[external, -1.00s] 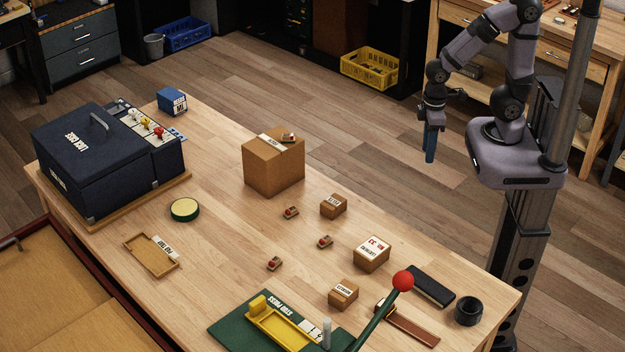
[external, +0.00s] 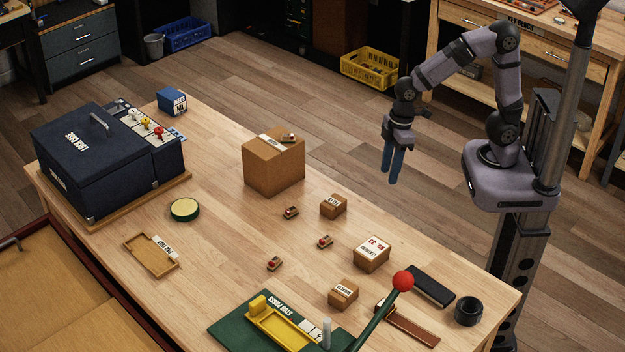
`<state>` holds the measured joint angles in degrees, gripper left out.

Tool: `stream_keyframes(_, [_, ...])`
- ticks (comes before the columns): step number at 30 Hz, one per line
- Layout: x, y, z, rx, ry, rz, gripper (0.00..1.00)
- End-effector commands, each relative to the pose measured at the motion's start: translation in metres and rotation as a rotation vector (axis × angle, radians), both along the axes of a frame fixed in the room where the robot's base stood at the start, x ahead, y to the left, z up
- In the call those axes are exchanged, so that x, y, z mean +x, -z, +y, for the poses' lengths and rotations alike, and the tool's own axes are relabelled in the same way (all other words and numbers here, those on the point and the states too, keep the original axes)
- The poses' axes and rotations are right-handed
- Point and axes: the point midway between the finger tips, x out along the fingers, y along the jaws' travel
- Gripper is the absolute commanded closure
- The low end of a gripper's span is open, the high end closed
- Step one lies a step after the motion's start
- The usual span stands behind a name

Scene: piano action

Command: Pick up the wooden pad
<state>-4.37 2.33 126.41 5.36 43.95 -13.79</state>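Small wooden pads with red tops lie on the workbench: one (external: 291,212) in front of the large cardboard box, one (external: 325,242) to its right and one (external: 274,264) nearer the front. Another small pad-like piece (external: 288,138) rests on top of the large cardboard box (external: 273,168). Which one the task means cannot be told. My gripper (external: 391,176) hangs beyond the bench's far right side, pointing down. Its two blue fingers are apart with nothing between them.
Smaller boxes (external: 333,206) (external: 371,254) (external: 343,294) stand near the pads. A shallow wooden tray (external: 140,262) lies at left. A green press base (external: 228,330) with a red-knobbed lever (external: 403,281) is in front. A dark blue case (external: 85,170) stands at far left.

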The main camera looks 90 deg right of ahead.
Motion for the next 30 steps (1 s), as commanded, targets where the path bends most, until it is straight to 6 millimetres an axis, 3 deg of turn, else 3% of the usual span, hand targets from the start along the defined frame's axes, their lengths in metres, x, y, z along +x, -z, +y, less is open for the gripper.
stream_keyframes(1, [0.019, 0.024, 0.01, 0.009, -0.043, -0.024, 0.61])
stream_keyframes(3, [0.044, 0.034, 0.023, 0.021, -0.105, -0.058, 0.61])
stream_keyframes(9, [0.103, 0.057, 0.062, 0.054, -0.27, -0.151, 0.61])
stream_keyframes(13, [0.128, 0.065, 0.082, 0.068, -0.353, -0.198, 0.61])
stream_keyframes(18, [0.147, 0.068, 0.099, 0.079, -0.415, -0.236, 0.61])
stream_keyframes(26, [0.152, 0.067, 0.104, 0.081, -0.435, -0.247, 0.61])
stream_keyframes(30, [0.154, 0.077, 0.106, 0.081, -0.434, -0.244, 0.61])
